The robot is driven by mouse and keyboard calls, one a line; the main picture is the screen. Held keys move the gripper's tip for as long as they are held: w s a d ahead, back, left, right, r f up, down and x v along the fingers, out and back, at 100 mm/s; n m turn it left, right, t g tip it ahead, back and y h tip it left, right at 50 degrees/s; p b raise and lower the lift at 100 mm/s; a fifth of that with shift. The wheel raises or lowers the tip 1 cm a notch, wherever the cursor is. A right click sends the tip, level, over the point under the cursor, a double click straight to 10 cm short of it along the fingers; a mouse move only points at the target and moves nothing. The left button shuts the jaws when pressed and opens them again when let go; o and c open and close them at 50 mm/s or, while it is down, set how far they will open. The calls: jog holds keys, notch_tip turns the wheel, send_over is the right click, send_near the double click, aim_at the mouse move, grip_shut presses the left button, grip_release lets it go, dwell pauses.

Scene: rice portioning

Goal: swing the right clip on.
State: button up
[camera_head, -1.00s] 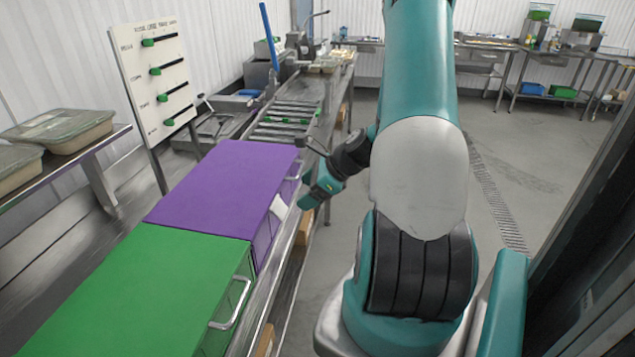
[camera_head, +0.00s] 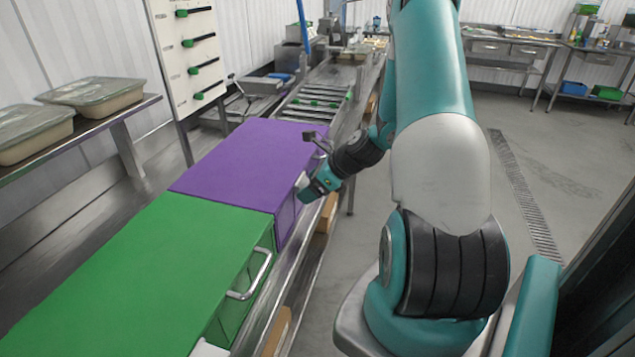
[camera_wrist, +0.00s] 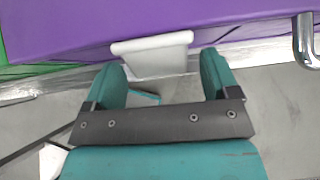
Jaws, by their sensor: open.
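A purple-topped box (camera_head: 245,160) stands on the steel counter behind a green-topped box (camera_head: 150,275). A white clip (camera_wrist: 153,52) sticks out from the purple box's front edge in the wrist view. In the head view its white edge (camera_head: 301,180) shows beside my gripper (camera_head: 314,190). In the wrist view my gripper (camera_wrist: 163,78) is open, with its two teal fingers either side of the clip's outer part. A gap shows on both sides, and I see no grip on it. The clip's underside is hidden.
A metal handle (camera_wrist: 307,42) juts from the purple box to the right of my gripper. The green box has its own handle (camera_head: 250,277). A white panel with green knobs (camera_head: 190,50) and a shelf with lidded trays (camera_head: 92,95) stand left. Open floor lies right.

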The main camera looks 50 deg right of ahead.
jog(key=c, duration=0.5)
jog(key=shift+w+a+f+p, duration=0.1)
jog(key=shift+w+a+p, duration=0.1)
jog(key=shift+w+p, duration=0.3)
jog(key=shift+w+a+f+p, duration=0.1)
jog(key=shift+w+a+p, duration=0.1)
jog(key=shift+w+p, duration=0.3)
